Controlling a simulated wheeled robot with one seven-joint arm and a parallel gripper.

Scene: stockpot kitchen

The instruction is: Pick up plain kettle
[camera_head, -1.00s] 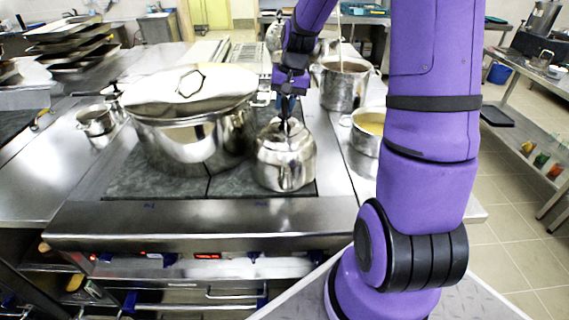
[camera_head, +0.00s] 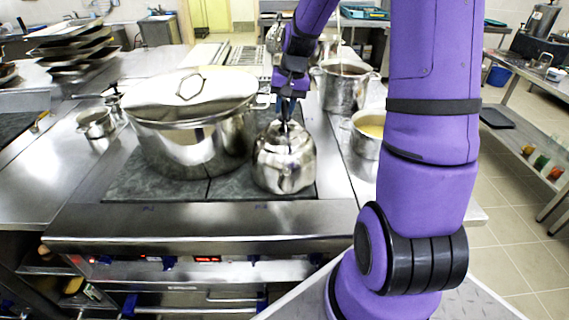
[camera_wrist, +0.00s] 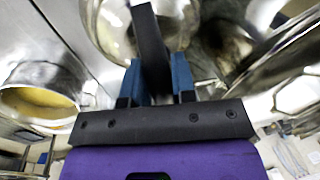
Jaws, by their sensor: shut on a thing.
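The plain kettle (camera_head: 284,165) is a shiny silver pot with a dark handle on top. It is at the right side of the dark cooktop (camera_head: 145,186), right of the large stockpot. I cannot tell whether its base touches the cooktop. My gripper (camera_head: 287,104) is above the kettle, with its fingers pointing down at the handle. In the wrist view, the blue fingers of my gripper (camera_wrist: 157,78) are shut on the black kettle handle (camera_wrist: 150,38), one on each side. The kettle body (camera_wrist: 112,32) shows beyond them, partly hidden by the handle and fingers.
A large lidded stockpot (camera_head: 190,145) stands close left of the kettle. An open pot of yellow food (camera_head: 366,145) stands to the right, with a taller pot (camera_head: 343,92) behind. Small pots (camera_head: 97,124) are at far left. The front metal ledge (camera_head: 200,222) is clear.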

